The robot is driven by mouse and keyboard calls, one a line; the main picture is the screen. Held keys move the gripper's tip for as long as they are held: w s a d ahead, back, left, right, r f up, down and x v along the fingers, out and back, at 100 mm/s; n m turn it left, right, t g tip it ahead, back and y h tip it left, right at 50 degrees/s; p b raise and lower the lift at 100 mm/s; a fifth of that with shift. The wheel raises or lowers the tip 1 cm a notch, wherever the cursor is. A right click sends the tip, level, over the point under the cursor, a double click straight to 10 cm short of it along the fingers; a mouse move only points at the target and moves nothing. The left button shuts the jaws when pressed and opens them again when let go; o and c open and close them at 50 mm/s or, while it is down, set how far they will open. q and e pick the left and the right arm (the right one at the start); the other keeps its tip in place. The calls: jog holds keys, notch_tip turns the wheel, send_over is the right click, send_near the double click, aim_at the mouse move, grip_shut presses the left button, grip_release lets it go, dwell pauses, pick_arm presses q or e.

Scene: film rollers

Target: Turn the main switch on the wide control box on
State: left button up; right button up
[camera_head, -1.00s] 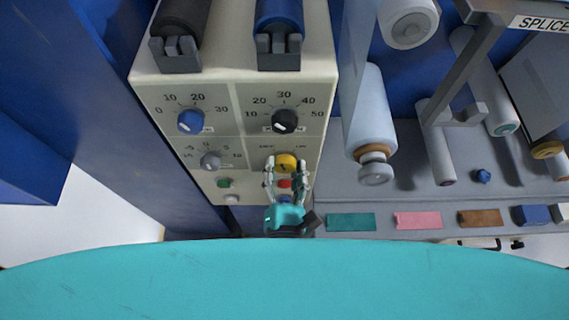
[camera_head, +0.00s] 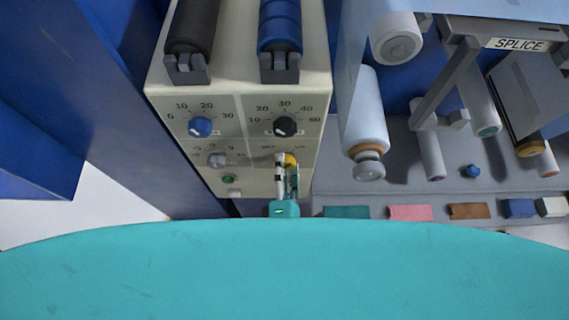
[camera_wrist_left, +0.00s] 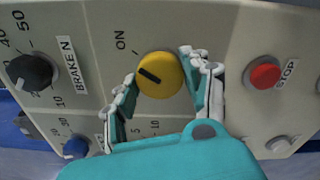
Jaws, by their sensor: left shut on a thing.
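The wide control box (camera_head: 160,95) is cream, with a front panel of knobs and buttons. Its main switch is a round yellow knob (camera_head: 290,159), partly hidden by my left gripper (camera_head: 284,160) in the head view. In the left wrist view the yellow knob (camera_wrist_left: 160,75) shows clearly, with a dark pointer line slanting towards the upper left, on the side of the printed ON label (camera_wrist_left: 120,40). My left gripper (camera_wrist_left: 160,85) is shut on the knob, one finger on each side. The OFF label cannot be read in the wrist view. My right gripper is not in view.
A red STOP button (camera_wrist_left: 265,72) sits beside the yellow knob. A black brake knob (camera_head: 285,126), a blue knob (camera_head: 200,127), a grey knob (camera_head: 217,160) and a green button (camera_head: 228,178) share the panel. Pale rollers (camera_head: 364,120) stand to the right.

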pick_arm(q)
jog(key=shift+m, duration=0.4)
jog(key=o, duration=1.2)
jog(key=shift+c, duration=0.2)
jog(key=s, duration=0.7)
jog(key=shift+s, duration=0.25)
